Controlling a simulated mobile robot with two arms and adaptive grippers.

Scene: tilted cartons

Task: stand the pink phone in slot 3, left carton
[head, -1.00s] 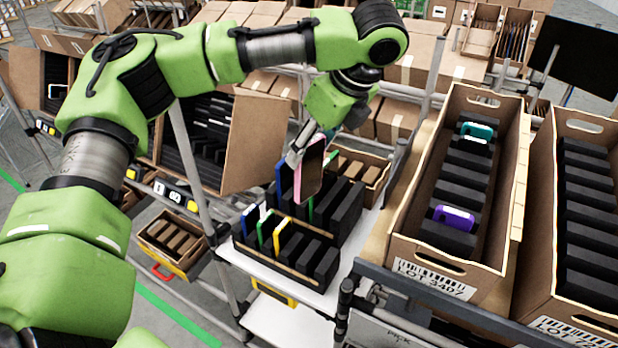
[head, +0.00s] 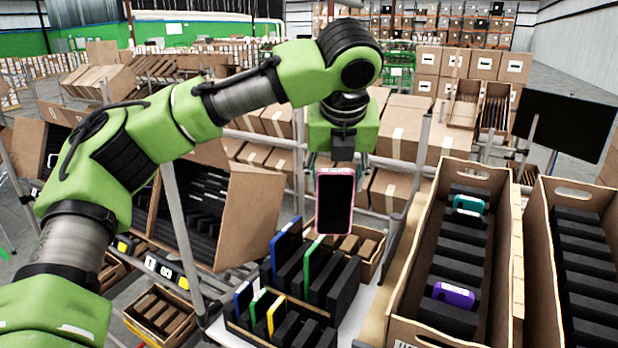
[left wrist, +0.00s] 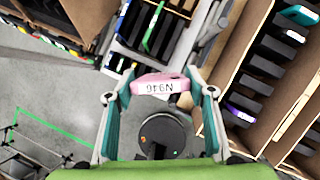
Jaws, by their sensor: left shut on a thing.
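My left gripper (head: 336,167) is shut on the pink phone (head: 335,203) by its upper end. The phone hangs upright in the air, its dark screen towards the head camera, above and behind the black slotted rack. In the left wrist view the phone's pink edge (left wrist: 160,85) with a white label shows between the two fingers. The left one of the two cartons (head: 409,282) on the right has black dividers. It holds a teal phone (head: 469,204) towards its far end and a purple phone (head: 454,295) nearer. My right gripper is not in view.
The black rack (head: 345,287) below holds blue, green and yellow phones. Another carton (head: 541,275) with black dividers and no phones visible stands at the far right. Grey posts (head: 422,160) rise between the rack and the cartons. A black screen (head: 566,125) stands behind.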

